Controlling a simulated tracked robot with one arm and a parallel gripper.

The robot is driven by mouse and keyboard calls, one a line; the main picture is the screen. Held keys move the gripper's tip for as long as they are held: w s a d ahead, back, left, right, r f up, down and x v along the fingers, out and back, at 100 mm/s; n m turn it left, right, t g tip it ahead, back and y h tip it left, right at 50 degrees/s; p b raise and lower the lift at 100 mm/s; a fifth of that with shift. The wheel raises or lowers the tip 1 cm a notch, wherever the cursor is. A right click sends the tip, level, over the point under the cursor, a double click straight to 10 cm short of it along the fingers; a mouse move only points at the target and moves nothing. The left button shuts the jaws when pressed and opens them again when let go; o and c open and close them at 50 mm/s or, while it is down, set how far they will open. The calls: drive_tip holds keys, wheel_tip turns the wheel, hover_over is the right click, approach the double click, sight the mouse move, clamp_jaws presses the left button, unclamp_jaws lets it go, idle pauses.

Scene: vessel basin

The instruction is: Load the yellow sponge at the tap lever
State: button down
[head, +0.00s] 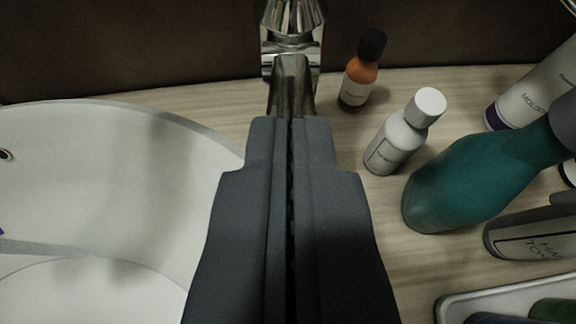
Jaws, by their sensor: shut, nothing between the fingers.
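My gripper (290,125) is shut and empty, seen from behind in the middle of the head view. Its fingertips overlap the chrome tap (291,75) at the top centre, whose lower part they hide. I cannot tell whether they touch it. The tap lever cannot be told apart surely from the rest of the chrome. No yellow sponge shows in this view.
A white basin (110,170) lies on the left. On the wooden counter to the right stand an orange bottle (360,80), a white-capped bottle (400,138), a teal bottle (455,185) and other containers. A white tray (448,308) is at the lower right. A dark wall (150,45) is behind.

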drive_tip(key=shift+s+f, duration=0.1)
drive_tip(key=shift+f, duration=0.15)
drive_tip(key=shift+f+b, duration=0.1)
drive_tip(key=shift+b, duration=0.2)
drive_tip(key=shift+f+b, duration=0.3)
drive_tip(key=shift+b, duration=0.55)
drive_tip(key=b, duration=0.3)
drive_tip(key=shift+s+f+t, duration=0.25)
drive_tip(key=shift+f+t, duration=0.05)
drive_tip(key=shift+f, duration=0.1)
drive_tip(key=shift+r, duration=0.2)
